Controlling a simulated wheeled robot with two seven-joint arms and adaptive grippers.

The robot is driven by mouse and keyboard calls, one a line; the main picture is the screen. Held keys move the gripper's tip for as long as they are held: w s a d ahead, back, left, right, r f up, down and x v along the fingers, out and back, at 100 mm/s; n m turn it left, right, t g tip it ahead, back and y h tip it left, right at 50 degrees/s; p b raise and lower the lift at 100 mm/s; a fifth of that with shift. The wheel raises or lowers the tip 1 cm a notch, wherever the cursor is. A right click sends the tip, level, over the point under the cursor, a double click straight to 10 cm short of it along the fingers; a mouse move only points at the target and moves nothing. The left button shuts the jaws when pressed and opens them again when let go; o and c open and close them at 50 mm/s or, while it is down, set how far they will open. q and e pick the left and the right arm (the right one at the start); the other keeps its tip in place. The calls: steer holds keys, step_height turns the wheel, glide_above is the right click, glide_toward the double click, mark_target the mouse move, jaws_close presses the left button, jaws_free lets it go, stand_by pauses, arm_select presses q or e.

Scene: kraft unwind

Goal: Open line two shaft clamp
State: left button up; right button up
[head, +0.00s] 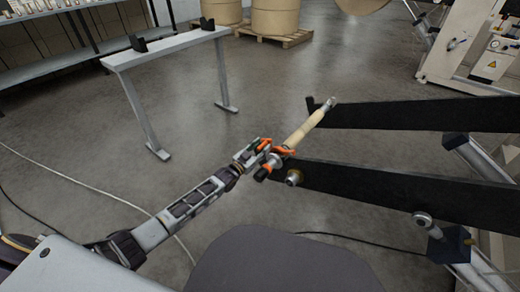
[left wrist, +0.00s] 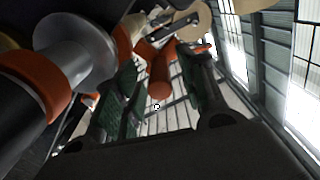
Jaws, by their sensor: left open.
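The line two shaft clamp shows as orange parts (head: 283,150) at the near end of a pale shaft (head: 305,127) in the head view. The shaft lies across the ends of two black arms. My left gripper (head: 262,152) is at the clamp. In the left wrist view its two green-padded fingers (left wrist: 163,95) are apart. An orange, round-ended handle (left wrist: 160,82) shows between them; I cannot tell whether a finger touches it. My left gripper partly hides the clamp in the head view. My right gripper is not in view.
The near black arm (head: 390,195) and far black arm (head: 430,113) extend to the right. A grey stand (head: 170,45) with black cradles stands at the back left. Brown rolls (head: 275,18) sit on a pallet behind. A cable (head: 95,190) crosses the floor at left.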

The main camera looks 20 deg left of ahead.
arm_select(q)
steer(key=shift+c, duration=0.2)
jaws_close()
steer(key=shift+r, duration=0.15)
